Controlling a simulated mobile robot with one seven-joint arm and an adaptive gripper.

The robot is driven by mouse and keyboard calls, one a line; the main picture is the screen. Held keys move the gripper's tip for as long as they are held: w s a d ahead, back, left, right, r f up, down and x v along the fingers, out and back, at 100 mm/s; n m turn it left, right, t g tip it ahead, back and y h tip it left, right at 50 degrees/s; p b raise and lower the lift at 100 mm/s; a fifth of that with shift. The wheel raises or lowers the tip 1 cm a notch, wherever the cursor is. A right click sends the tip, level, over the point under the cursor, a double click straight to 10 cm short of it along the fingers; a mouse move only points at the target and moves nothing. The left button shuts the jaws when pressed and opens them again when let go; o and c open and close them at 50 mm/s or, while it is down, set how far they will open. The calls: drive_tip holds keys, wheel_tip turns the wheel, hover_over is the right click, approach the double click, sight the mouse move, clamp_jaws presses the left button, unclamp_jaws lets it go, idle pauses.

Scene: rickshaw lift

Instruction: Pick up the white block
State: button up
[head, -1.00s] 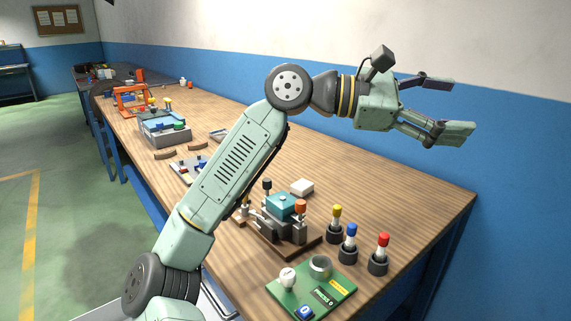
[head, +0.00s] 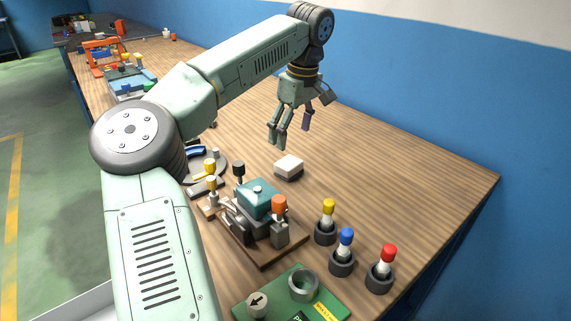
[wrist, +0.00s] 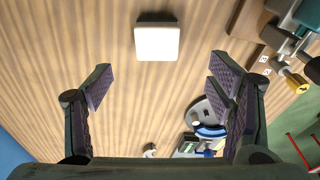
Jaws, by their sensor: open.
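In the wrist view the white block (wrist: 157,42) is ahead of the fingertips, near the top and between the two finger sides. My gripper (head: 291,138) points down above the bench, a little behind the block and apart from it. Its fingers are spread and empty, as the wrist view of the gripper (wrist: 160,78) also shows.
A fixture with a teal block (head: 258,198) stands just in front of the white block. Yellow, blue (head: 345,248) and red-topped pegs stand in dark holders to the right. A green board (head: 325,298) is at the front. The bench right of the block is clear.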

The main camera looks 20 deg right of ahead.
hover_over(289, 162)
drive_tip(key=s, duration=0.1)
wheel_tip(289, 162, down, 4)
drive_tip(key=shift+f, duration=0.1)
drive_tip(key=f+p, duration=0.1)
drive_tip(key=f, duration=0.1)
drive_tip(key=w+f+p, duration=0.1)
drive_tip(key=f, duration=0.2)
drive_tip(key=shift+f, duration=0.35)
drive_tip(key=c, duration=1.2)
